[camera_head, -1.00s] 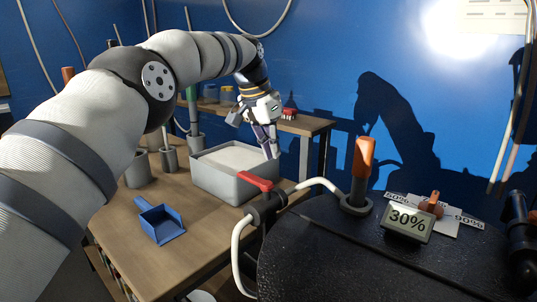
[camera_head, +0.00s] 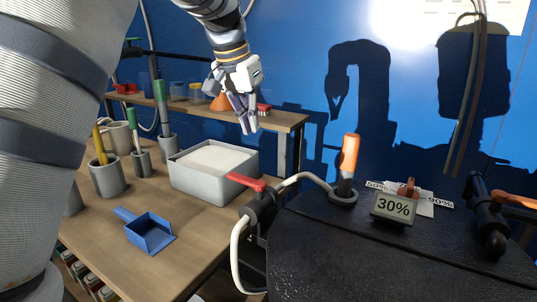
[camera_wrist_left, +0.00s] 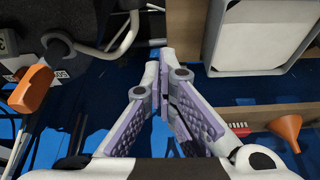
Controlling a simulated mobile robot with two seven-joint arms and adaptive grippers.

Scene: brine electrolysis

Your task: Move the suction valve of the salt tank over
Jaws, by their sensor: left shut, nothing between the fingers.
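A valve with a red lever (camera_head: 246,182) sits on the white hose (camera_head: 238,240) at the left edge of the black tank (camera_head: 400,255). An upright orange handle (camera_head: 349,155) stands on the tank top where the hose meets it. In the left wrist view an orange handle (camera_wrist_left: 30,88) shows at the left. I cannot tell which of these is the suction valve. My left gripper (camera_head: 250,130) is shut and empty, pointing down in the air, above and behind the red lever in the picture. Its fingers also show in the left wrist view (camera_wrist_left: 160,66). My right gripper is out of view.
A grey tub (camera_head: 215,185) of white salt stands on the wooden table beside a blue scoop (camera_head: 150,233). Grey pots with tools stand at the left. A 30% display (camera_head: 393,208) and a black pipe with an orange lever (camera_head: 515,201) are on the right.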

